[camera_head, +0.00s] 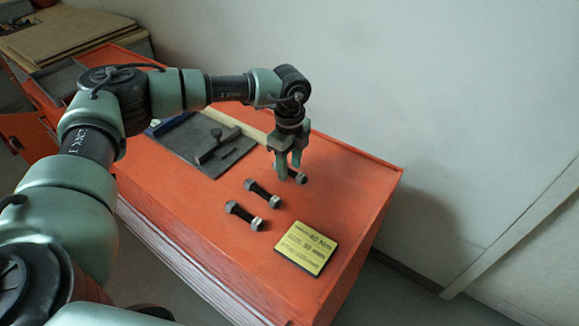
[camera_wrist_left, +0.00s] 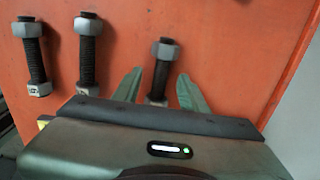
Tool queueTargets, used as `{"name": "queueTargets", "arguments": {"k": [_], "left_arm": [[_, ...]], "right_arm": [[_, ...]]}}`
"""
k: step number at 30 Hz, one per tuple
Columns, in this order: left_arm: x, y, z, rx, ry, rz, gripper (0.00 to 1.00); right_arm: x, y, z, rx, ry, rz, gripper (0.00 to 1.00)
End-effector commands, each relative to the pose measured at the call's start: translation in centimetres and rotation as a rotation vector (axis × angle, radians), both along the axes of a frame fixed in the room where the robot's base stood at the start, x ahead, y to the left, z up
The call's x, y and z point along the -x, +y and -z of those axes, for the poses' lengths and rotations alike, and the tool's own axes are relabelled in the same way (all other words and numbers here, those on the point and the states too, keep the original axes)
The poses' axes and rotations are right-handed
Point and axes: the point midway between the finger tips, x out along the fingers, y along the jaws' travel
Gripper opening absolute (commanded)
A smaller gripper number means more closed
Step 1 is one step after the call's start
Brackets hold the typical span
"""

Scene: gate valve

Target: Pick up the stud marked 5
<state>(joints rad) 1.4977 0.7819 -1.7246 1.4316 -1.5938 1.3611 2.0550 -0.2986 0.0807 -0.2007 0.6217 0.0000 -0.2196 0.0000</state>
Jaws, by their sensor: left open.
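Three dark studs with grey nuts at both ends lie on the orange bench top (camera_head: 345,185). The nearest stud (camera_head: 244,215) and the middle stud (camera_head: 262,193) are clear of my gripper. My left gripper (camera_head: 288,170) points down over the farthest stud (camera_head: 300,178), open. In the left wrist view the open fingers (camera_wrist_left: 160,84) stand on either side of this stud (camera_wrist_left: 162,72), and the gripper body hides its lower end. The other studs, the middle one (camera_wrist_left: 88,52) and the outer one (camera_wrist_left: 35,58), lie to the left. The marks are too small to read.
A yellow plate with black print (camera_head: 307,248) lies near the bench's right end. A dark grey mat (camera_head: 190,143) with a grey tool (camera_head: 215,147) lies farther left. A pale wall (camera_head: 460,120) stands behind the bench.

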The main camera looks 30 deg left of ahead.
Motion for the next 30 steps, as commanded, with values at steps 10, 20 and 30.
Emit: {"name": "queueTargets", "arguments": {"k": [10, 20, 30], "left_arm": [[-0.03, -0.01, 0.76, 0.0, -0.001, 0.0, 0.34], [-0.04, -0.01, 0.72, 0.0, -0.001, 0.0, 0.0], [-0.06, 0.0, 0.68, 0.0, -0.002, 0.0, 0.0]], "right_arm": [[0.1, 0.01, -0.17, 0.0, 0.002, 0.0, 0.36], [0.21, 0.0, -0.16, 0.0, 0.003, 0.0, 0.36], [0.26, 0.0, -0.17, 0.0, 0.004, 0.001, 0.36]]}}
